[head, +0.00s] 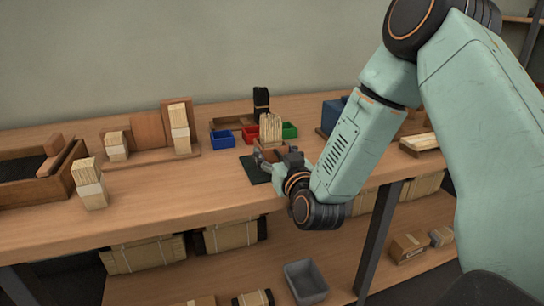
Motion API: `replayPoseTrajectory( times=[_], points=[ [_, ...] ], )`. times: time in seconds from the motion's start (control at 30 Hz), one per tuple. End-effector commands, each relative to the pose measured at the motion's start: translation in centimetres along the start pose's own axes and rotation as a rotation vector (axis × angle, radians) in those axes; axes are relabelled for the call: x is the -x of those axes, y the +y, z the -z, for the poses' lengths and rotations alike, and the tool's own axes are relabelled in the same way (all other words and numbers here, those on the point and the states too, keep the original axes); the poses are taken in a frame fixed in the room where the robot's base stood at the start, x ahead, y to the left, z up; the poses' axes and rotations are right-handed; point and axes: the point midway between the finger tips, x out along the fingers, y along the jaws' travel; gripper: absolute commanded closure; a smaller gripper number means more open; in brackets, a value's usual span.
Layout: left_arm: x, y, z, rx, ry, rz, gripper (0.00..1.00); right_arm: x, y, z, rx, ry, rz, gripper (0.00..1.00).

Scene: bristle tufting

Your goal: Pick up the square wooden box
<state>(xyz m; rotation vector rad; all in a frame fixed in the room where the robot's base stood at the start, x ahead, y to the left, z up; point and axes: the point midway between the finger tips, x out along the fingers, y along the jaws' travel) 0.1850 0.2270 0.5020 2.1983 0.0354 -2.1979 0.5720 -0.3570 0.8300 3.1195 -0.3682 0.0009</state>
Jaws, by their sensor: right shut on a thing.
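The square wooden box (268,145) is small and brown and shows just beyond my right gripper, with a pale bundle of bristles or sticks (270,128) rising above it. My right gripper (272,160) is shut on the box, over a dark green mat (254,172) on the bench. The gripper and wrist hide the box's lower front, so I cannot tell whether it is clear of the mat. My left gripper does not show.
Blue (222,138), red (250,132) and green (289,131) bins stand close behind. A dark bristle bundle (261,100) is upright at the back. A wooden tray (40,185) and banded bundle (90,185) stand left. The front middle of the bench (180,205) is clear.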

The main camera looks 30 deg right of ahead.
Motion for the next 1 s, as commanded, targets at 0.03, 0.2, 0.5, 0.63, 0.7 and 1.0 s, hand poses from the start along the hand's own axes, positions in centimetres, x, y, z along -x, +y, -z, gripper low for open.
replayPoseTrajectory(
  times=[0.03,0.2,0.5,0.63,0.7,1.0],
  points=[
    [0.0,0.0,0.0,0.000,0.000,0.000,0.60,0.0,0.0,-0.1,-0.001,-0.002,-0.001,0.60],
    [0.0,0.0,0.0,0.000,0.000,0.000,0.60,0.0,0.0,0.0,-0.001,0.001,-0.001,0.71],
    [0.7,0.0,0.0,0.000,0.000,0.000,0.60,0.0,0.1,1.3,-0.001,0.003,-0.002,0.71],
    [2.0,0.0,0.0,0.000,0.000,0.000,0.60,0.0,0.1,3.7,-0.003,0.004,-0.002,0.71],
    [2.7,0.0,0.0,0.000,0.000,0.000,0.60,0.0,0.1,5.2,-0.003,0.005,-0.002,0.71],
    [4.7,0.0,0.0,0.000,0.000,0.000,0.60,0.0,0.1,9.6,-0.002,0.003,-0.002,0.71]
  ],
)
